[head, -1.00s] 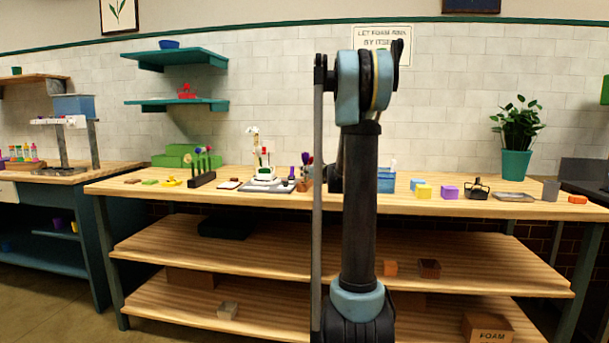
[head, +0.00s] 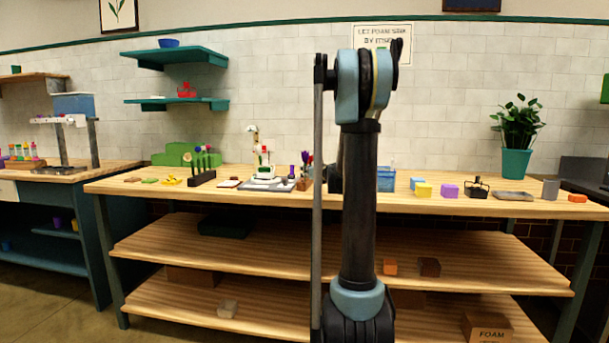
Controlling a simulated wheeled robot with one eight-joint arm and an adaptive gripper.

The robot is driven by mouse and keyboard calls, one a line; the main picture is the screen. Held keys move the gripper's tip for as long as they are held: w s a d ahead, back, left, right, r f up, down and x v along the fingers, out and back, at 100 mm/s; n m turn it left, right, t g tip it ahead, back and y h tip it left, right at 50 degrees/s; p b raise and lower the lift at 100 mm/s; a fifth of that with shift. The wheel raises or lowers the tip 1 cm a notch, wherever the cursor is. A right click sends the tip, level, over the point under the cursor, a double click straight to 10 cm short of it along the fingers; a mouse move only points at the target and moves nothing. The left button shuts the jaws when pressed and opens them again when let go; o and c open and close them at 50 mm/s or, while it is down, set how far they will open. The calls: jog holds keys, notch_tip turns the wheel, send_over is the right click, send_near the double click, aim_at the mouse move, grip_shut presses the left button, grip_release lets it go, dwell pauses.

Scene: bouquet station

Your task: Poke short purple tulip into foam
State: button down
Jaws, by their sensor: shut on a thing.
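My gripper cannot be made out; my own upright arm stands in front of the middle of the workbench and hides what is behind it. A small white piece (head: 263,176), which may be the foam, sits on a grey tray (head: 266,185) left of my arm, with a small red and green flower (head: 264,157) rising at it. A small upright purple thing (head: 291,172) stands just right of it. A bunch of dark red and purple flower heads (head: 306,162) stands beside my arm. I cannot tell which is the short purple tulip.
A black rack with several flowers (head: 201,176) stands left of the tray. The bench's front edge (head: 450,207) is clear.

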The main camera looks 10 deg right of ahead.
jog(key=shift+f, duration=1.15)
dwell(2.7)
jog(key=c, duration=1.7)
grip_release()
jog(key=shift+o, duration=0.2)
jog(key=shift+s, duration=0.15)
jog(key=shift+v, duration=3.15)
jog(key=shift+s+d, duration=0.1)
jog(key=shift+d, duration=0.05)
jog(key=shift+o, duration=0.3)
jog(key=o, duration=0.5)
